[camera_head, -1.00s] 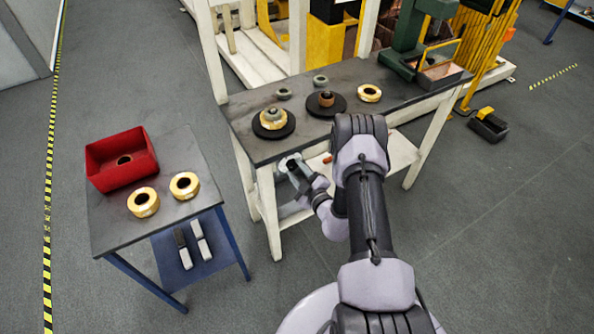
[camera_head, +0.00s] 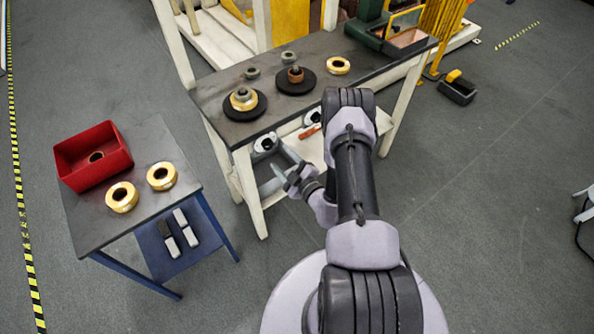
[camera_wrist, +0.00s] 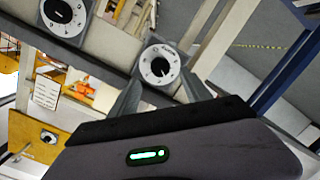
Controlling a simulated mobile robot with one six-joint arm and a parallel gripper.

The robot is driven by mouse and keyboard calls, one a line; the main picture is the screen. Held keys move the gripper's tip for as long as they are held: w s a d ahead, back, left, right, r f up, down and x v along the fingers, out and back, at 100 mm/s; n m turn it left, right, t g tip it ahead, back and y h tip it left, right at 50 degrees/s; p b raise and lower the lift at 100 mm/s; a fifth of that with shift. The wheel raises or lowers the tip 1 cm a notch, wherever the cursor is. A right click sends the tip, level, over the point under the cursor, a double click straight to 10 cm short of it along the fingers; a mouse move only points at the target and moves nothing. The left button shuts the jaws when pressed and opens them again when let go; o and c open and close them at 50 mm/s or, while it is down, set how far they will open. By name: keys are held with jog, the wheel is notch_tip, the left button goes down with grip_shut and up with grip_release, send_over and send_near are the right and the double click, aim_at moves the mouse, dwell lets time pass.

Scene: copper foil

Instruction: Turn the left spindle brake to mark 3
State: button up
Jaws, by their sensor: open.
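The left spindle brake (camera_head: 265,143) is a white round dial with a dark knob, on the bench front near its left leg. In the wrist view the left dial (camera_wrist: 158,67) has marks around its rim, too small to read surely. A second, similar dial (camera_head: 313,117) is to its right; it shows at the top left of the wrist view (camera_wrist: 62,12), which looks turned over. My gripper (camera_head: 281,165) is open and empty, in front of and below the left dial. In the wrist view its fingers (camera_wrist: 161,84) lie either side of that dial, apart from it.
The bench top (camera_head: 222,95) carries spools on dark discs and loose rings. A white lower shelf (camera_head: 325,152) is under it. A blue-legged table (camera_head: 145,150) with a red bin (camera_head: 93,156) and two gold rings stands left. The floor on the right is mostly clear.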

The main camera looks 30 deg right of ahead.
jog(key=s+r+p, duration=0.1)
jog(key=s+p, duration=0.1)
jog(key=s, duration=0.9)
jog(key=shift+r, duration=0.2)
jog(key=shift+d, duration=0.1)
